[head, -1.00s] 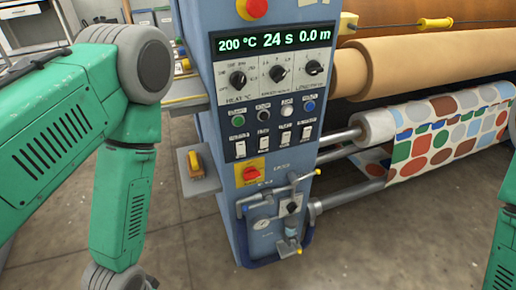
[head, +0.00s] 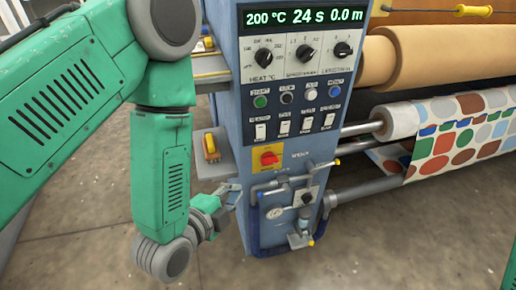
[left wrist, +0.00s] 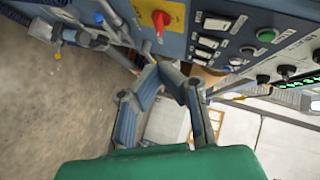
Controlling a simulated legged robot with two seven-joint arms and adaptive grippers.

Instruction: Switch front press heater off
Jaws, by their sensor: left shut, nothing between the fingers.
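The press's control panel (head: 311,97) stands upright in the head view, with a lit display (head: 302,18) reading 200 °C, 24 s, 0.0 m. Below its knobs and round buttons is a row of white rocker switches; the leftmost is a white switch (head: 260,131), also in the left wrist view (left wrist: 218,23). The labels are too blurred to read surely, so I cannot tell which one is the heater's. My left gripper (head: 232,190) is shut and empty, left of the press column, below the switches. In the left wrist view its fingertips (left wrist: 166,68) are apart from the panel.
A red rotary switch on a yellow plate (head: 268,158) sits under the rockers. Pipes and a gauge (head: 276,212) are below it. A side bracket holds a yellow-handled item (head: 210,146). Patterned fabric on a roll (head: 460,130) lies to the right. The floor in front is clear.

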